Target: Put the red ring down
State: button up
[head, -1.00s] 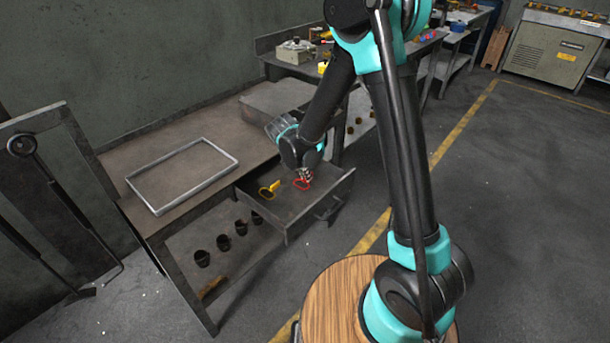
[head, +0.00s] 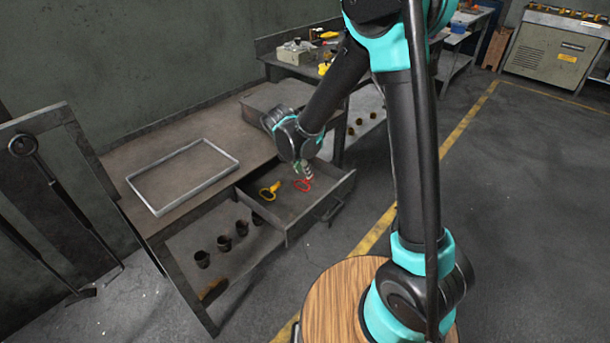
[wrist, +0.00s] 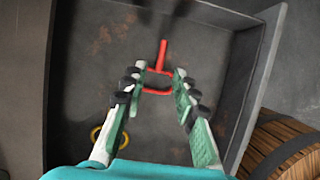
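The red ring (head: 307,186) lies in the open drawer (head: 282,222), with a straight handle that points away in the wrist view (wrist: 161,55). My gripper (head: 304,172) is just above it in the head view. In the wrist view my gripper (wrist: 157,78) has its two fingers spread, one on each side of the ring. The fingertips overlap the ring's side edges there, so I cannot tell if they touch it. A yellow ring-shaped piece (head: 268,190) lies to the left in the same drawer, partly behind my left finger in the wrist view (wrist: 97,133).
A grey rectangular frame (head: 197,188) lies on the bench top left of the drawer. Several dark cups (head: 224,243) stand on the shelf below. Drawer walls stand close around my gripper. A barrel (wrist: 285,140) shows at the lower right of the wrist view.

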jog(key=v, duration=0.8)
jog(key=s+d+m+y, duration=0.1)
jog(key=s+d+m, duration=0.3)
jog(key=d+m, duration=0.9)
jog(key=s+d+f+m+y, duration=0.1)
jog(key=s+d+f+m, duration=0.3)
jog(key=s+d+m, duration=0.7)
jog(key=d+m, duration=0.2)
jog(key=m, duration=0.2)
jog(key=shift+s+d+t+y, duration=0.3)
jog(key=shift+s+t+y, duration=0.05)
jog(key=shift+t+y, duration=0.05)
jog(key=shift+c, duration=0.3)
